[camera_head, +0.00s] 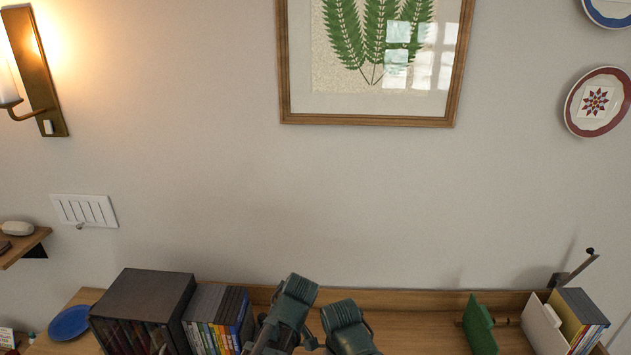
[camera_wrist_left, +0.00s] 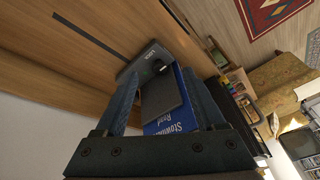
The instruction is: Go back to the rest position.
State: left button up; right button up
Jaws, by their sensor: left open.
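My left gripper (camera_wrist_left: 160,78) is open in the left wrist view, its two dark fingers apart. A dark case lettered LUNA (camera_wrist_left: 143,62) and a blue case (camera_wrist_left: 178,119) with white lettering show in the gap between the fingers. I cannot tell whether the fingers touch them. In the head view, dark green parts of my arms are at the bottom centre, just right of a row of cases (camera_head: 213,325). My right gripper's fingers do not show.
A dark box of cases (camera_head: 146,300) and a blue plate (camera_head: 69,323) stand left on the wooden shelf (camera_head: 420,329). A green bookend (camera_head: 480,327) and a white holder with cases (camera_head: 545,325) stand right. The shelf between my arms and the bookend looks clear.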

pick_arm(q)
jog(key=s+d+f+m+g+h+b, duration=0.1)
jog(key=s+d+f+m+h+b, duration=0.1)
jog(key=s+d+f+m+b, duration=0.3)
jog(key=shift+s+f+m+g+b, duration=0.4)
jog(key=shift+s+f+m+b, duration=1.75)
jog(key=shift+f+m, duration=1.7)
